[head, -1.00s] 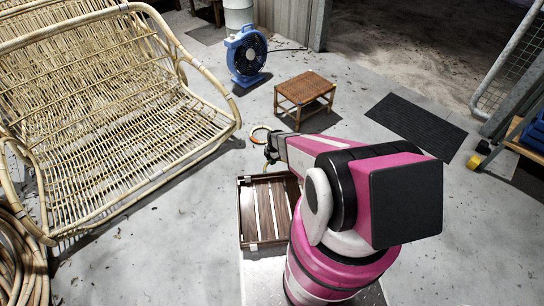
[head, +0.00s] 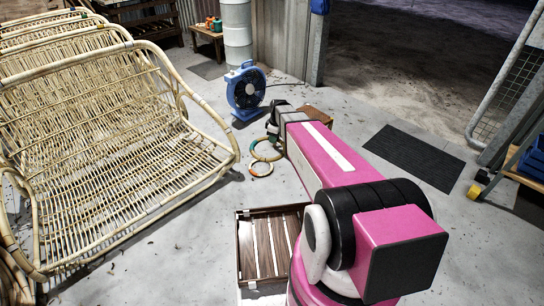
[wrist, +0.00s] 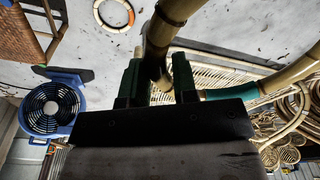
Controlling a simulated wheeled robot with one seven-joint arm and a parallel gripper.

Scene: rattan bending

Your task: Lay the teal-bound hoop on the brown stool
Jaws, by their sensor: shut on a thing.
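My gripper (head: 273,124) is shut on the teal-bound hoop (head: 264,159), which hangs below the jaws in the head view. In the wrist view its thick pale cane passes between my fingers (wrist: 158,72), and the teal binding (wrist: 232,91) shows to their right. The brown stool (head: 319,115) has a woven top and is mostly hidden behind my arm in the head view. The stool also shows at the upper left of the wrist view (wrist: 22,38). The held hoop appears to the left of the stool, apart from it.
A smaller hoop with orange binding (head: 261,175) lies on the floor. A blue fan (head: 246,90) stands behind my gripper. A rattan bench (head: 120,130) fills the left, and a slatted wooden tray (head: 240,247) is in front. A dark mat (head: 415,155) lies right.

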